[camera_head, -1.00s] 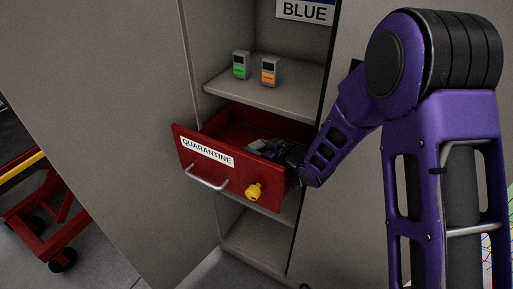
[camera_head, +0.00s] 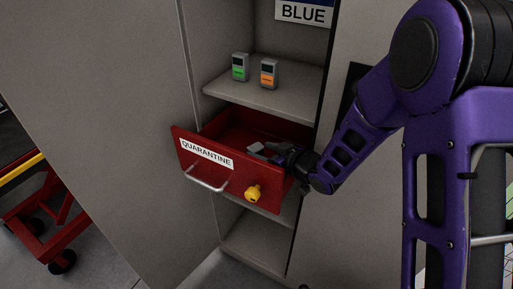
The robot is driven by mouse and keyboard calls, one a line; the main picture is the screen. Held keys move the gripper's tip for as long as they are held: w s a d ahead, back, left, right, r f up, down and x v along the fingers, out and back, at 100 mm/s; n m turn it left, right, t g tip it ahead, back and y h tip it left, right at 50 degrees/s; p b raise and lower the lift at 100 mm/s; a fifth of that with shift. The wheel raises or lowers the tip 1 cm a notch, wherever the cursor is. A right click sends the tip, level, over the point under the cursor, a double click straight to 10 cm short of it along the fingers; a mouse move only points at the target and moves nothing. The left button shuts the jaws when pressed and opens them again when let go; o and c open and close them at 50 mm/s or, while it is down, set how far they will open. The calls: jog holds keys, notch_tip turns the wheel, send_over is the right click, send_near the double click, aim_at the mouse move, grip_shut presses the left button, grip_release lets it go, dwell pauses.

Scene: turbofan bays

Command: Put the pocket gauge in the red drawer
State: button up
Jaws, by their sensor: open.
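The red drawer (camera_head: 238,184) is pulled out of the cabinet and carries a white "QUARANTINE" label. My gripper (camera_head: 265,149) is inside its right part, with the jaws open. A small light-grey shape (camera_head: 256,147) shows at the fingertips, low in the drawer. It may be a pocket gauge or part of a finger; I cannot tell which. Two small grey gauges stand upright on the shelf above: one with a green face (camera_head: 240,67) and one with an orange face (camera_head: 269,74). My gripper is apart from both.
The grey shelf (camera_head: 290,103) lies close above the drawer. A yellow knob (camera_head: 253,193) and a metal handle (camera_head: 205,179) stick out from the drawer front. A "BLUE" sign (camera_head: 303,12) is above. A red cart (camera_head: 45,215) stands at the left.

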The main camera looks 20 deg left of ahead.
jog(key=v, duration=0.8)
jog(key=shift+p, duration=0.3)
jog(key=shift+d+r, duration=0.1)
jog(key=shift+r, duration=0.05)
